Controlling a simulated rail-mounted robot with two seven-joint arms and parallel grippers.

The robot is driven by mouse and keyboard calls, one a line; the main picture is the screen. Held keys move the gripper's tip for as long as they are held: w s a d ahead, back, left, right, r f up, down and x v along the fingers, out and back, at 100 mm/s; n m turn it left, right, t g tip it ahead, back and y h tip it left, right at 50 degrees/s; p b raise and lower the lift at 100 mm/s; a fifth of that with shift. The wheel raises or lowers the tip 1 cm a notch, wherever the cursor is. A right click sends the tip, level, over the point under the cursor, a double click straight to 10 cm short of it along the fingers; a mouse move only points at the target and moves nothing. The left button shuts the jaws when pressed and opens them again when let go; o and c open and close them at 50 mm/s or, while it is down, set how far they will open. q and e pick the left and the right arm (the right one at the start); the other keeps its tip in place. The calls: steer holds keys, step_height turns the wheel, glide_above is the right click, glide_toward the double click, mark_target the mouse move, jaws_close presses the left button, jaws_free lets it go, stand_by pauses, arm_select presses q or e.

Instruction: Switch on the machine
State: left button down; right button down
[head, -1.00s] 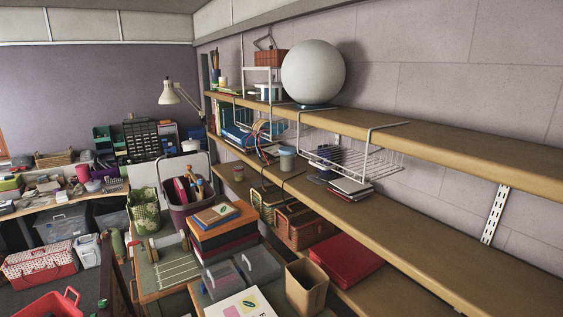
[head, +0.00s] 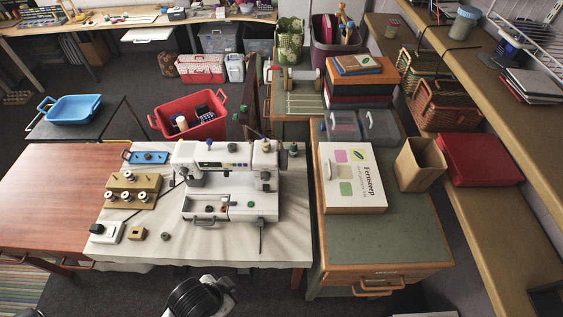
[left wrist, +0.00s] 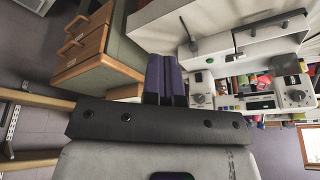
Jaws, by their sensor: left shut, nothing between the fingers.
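The white sewing machine (head: 208,158) stands on a table with a pale cloth (head: 280,225). Its lower front panel carries a green button (head: 250,204) and a small red one (head: 223,204). In the left wrist view the machine (left wrist: 230,45) is at the right and appears tipped over. My left gripper (left wrist: 166,62) shows there with its two dark purple fingers together and empty. Its tips appear apart from the machine, left of it in that picture. In the head view only a dark round part of my arm shows at the bottom; no fingertips show. My right gripper is in neither view.
A green-topped cabinet (head: 375,235) with a white carton (head: 350,175) stands at right. The cloth's front right is mostly clear.

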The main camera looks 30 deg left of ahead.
arm_select(q)
steer(key=w+a+f+m+t+y+b, duration=0.1)
steer(key=w+a+f+b, duration=0.15)
steer(key=w, duration=0.65)
steer(key=w+a+f+m+t+y+b, duration=0.1)
steer(key=w+a+b, duration=0.15)
steer(key=w, duration=0.65)
steer(key=w+a+f+m+t, duration=0.1)
steer(key=w+f+m, duration=0.1)
steer(key=f, duration=0.3)
steer(key=w+a+f+m+h, duration=0.1)
steer(key=w+a+f+m, duration=0.1)
steer(key=f, duration=0.3)
steer(key=w+a+f+m+t, duration=0.1)
steer(key=w+a+f+m, duration=0.1)
steer(key=w+f+m, duration=0.2)
steer(key=shift+w+a+f+t+h+b, duration=0.1)
steer(key=shift+w+f+t+h+b, duration=0.25)
steer(key=shift+f, duration=0.25)
steer(key=m, duration=0.1)
steer(key=w+r+m+t, duration=0.1)
steer(key=m, duration=0.1)
steer(key=d+r+m+t+h, duration=0.1)
steer(key=shift+w+m, duration=0.3)
